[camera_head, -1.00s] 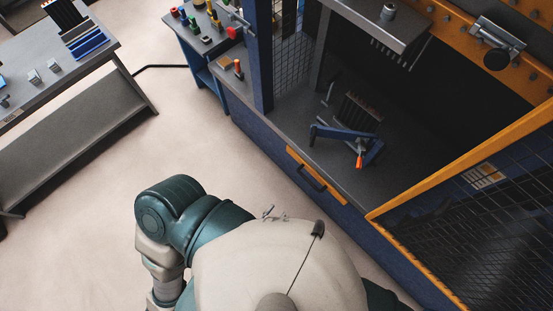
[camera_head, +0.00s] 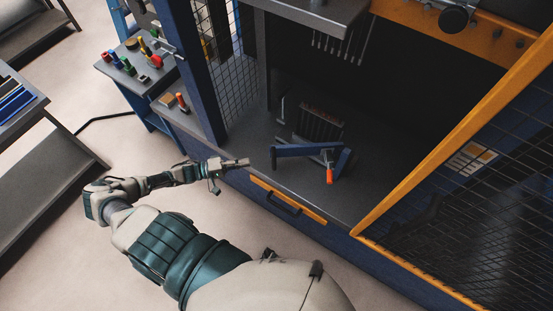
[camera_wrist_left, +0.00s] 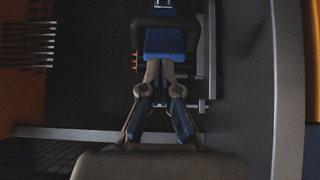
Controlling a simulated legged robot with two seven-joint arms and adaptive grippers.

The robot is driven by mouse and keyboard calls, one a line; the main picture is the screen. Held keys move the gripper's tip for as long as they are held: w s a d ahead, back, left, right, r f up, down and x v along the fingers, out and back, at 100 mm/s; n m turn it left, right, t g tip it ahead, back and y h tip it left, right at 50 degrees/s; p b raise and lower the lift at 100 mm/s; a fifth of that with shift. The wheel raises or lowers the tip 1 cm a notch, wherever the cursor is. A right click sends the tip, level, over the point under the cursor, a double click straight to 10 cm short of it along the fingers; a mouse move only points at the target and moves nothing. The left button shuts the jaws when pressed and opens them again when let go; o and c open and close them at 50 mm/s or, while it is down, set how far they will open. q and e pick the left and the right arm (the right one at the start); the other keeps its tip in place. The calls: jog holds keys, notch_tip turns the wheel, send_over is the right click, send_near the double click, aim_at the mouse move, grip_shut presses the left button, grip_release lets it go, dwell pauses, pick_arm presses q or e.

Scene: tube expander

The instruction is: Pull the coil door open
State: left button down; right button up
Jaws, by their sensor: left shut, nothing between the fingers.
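A blue hinged clamp (camera_head: 308,150) with an orange-tipped handle (camera_head: 330,176) stands inside the machine, in front of a dark finned coil block (camera_head: 319,121). My left gripper (camera_head: 243,162) is at the machine's front edge, left of the clamp, pointing toward it and apart from it. In the left wrist view, the gripper (camera_wrist_left: 159,66) is shut and empty, its fingertips close together below a blue part (camera_wrist_left: 165,41) with a dark loop-shaped bar above it. An orange-framed mesh door (camera_head: 452,138) stands at the right side of the opening. My right gripper is not in view.
An orange panel with a black handle (camera_head: 284,203) is on the machine's front face, below the gripper. A blue post (camera_head: 193,75) and mesh bound the opening at left. A side table (camera_head: 128,66) holds colored parts.

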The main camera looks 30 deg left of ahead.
pick_arm(q)
jog(key=x, duration=0.9)
jog(key=shift+w+d+p, duration=0.25)
jog(key=shift+w+p, duration=0.05)
jog(key=shift+p, duration=0.05)
jog(key=shift+s, duration=0.1)
